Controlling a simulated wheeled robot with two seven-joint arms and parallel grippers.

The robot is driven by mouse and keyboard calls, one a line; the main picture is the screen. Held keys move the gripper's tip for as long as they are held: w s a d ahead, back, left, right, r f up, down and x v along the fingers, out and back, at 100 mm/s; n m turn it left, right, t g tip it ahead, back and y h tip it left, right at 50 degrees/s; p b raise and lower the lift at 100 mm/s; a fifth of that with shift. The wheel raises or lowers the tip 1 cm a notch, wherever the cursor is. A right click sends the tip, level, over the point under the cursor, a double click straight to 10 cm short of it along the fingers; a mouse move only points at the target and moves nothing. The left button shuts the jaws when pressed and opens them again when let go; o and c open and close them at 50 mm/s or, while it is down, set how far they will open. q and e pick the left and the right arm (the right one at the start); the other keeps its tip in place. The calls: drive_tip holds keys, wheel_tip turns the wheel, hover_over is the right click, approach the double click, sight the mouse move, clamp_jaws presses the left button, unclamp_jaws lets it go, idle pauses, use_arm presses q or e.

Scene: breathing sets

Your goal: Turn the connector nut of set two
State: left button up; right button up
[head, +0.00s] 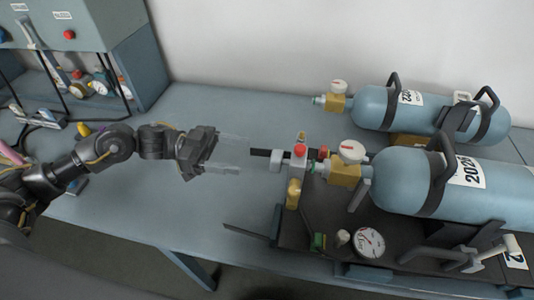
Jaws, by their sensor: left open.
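The nearer breathing set (400,182), a blue cylinder with a dark strap, lies on a dark backplate with a "2" tag (515,256) at its front right. Its brass valve (344,174) points left and carries a white round knob (352,151). A small green connector (317,167) and a red part (323,153) sit left of the valve, beside a grey fitting with a red button (299,151); which piece is the nut I cannot tell. My right gripper is out of view.
A second blue cylinder (378,107) with a brass valve (335,103) lies behind. A gauge (369,243) sits at the front of the near set. A blue-grey cabinet (75,35) stands at the back left. The bench (190,215) between is clear.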

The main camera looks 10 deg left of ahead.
sight(277, 161)
use_arm(q)
drive_tip(key=d+p, duration=0.1)
drive_tip(key=d, duration=0.6)
drive_tip(key=shift+d+p, duration=0.3)
drive_tip(key=shift+d, duration=0.05)
drive_tip(key=c, duration=1)
